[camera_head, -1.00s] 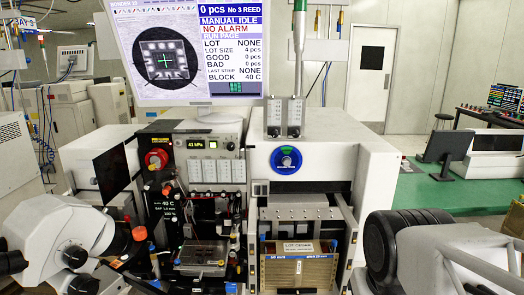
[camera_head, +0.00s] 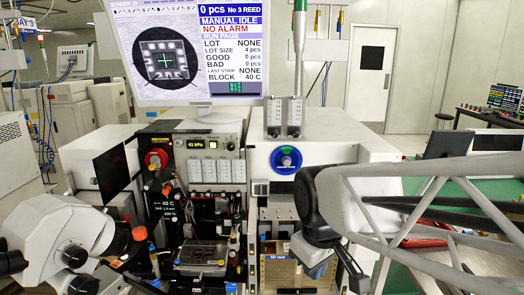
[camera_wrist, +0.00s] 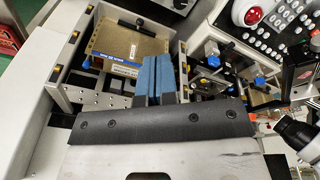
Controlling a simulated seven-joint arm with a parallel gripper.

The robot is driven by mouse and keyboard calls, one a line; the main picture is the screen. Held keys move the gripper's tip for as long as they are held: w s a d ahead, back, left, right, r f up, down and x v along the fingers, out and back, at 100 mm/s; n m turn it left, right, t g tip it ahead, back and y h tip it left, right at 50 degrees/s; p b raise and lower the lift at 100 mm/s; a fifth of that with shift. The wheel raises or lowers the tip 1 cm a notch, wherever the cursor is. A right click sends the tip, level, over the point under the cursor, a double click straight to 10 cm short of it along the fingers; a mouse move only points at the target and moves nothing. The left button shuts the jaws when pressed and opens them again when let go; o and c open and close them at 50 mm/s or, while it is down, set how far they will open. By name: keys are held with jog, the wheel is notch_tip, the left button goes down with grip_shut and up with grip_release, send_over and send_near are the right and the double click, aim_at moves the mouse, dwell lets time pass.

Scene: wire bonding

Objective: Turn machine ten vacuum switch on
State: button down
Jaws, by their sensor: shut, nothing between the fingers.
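The bonder (camera_head: 330,135), labelled on its monitor, stands in the middle of the head view. Its upper panel has a gauge (camera_head: 200,144) reading 41 kPa and a small round knob (camera_head: 231,146) right of it. I cannot tell which control is the vacuum switch. My gripper (camera_head: 318,270) hangs at the lower right of the bonder, in front of the tan lot magazine (camera_head: 278,272), which it partly covers. In the wrist view my gripper (camera_wrist: 158,58) has its two blue fingers together, empty, beside the magazine (camera_wrist: 125,45).
A red knob (camera_head: 156,159) and a blue dial (camera_head: 286,160) sit on the bonder's front. A white microscope (camera_head: 60,235) stands at the lower left. The wrist view shows a button panel (camera_wrist: 275,30) with a red round control (camera_wrist: 247,12). A work block (camera_head: 202,258) lies low in front.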

jog(key=w+a+f+n, duration=0.1)
jog(key=a+n, duration=0.4)
jog(key=a, duration=0.6)
jog(key=w+a+f+n+g, duration=0.1)
jog(key=w+a+n, duration=0.3)
jog(key=a, duration=0.7)
jog(key=w+a+f+n, duration=0.3)
jog(key=a+n, duration=0.5)
jog(key=a, duration=0.3)
jog(key=shift+a+f+g, duration=0.2)
jog(key=shift+g, duration=0.2)
jog(key=shift+f, duration=0.15)
